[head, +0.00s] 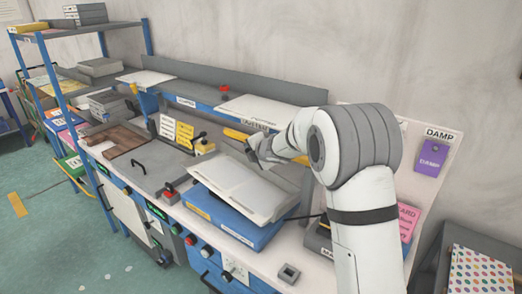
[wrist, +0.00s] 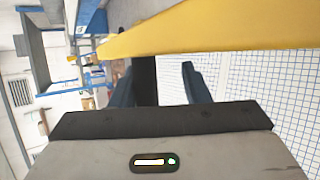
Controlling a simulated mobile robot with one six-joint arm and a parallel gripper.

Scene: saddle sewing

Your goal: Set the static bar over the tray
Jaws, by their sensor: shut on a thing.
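A yellow bar (head: 236,134), which looks like the static bar, is held by my gripper (head: 256,152) above the bench. In the wrist view the yellow bar (wrist: 205,36) runs across the top, beyond the two dark fingers (wrist: 158,82). The fingers are shut on a dark part between them, apparently the bar's handle. Below and left of my gripper is a blue unit (head: 238,222) with a pale, slightly tilted tray-like top (head: 232,181). The bar is apart from this top. My arm hides the bar's right part in the head view.
A raised shelf (head: 255,109) runs along the back of the bench. A grey press-like plate with a black handle (head: 150,167) lies left of the blue unit. A small grey block (head: 288,273) is at the front edge. A blue-framed rack (head: 98,38) stands far left.

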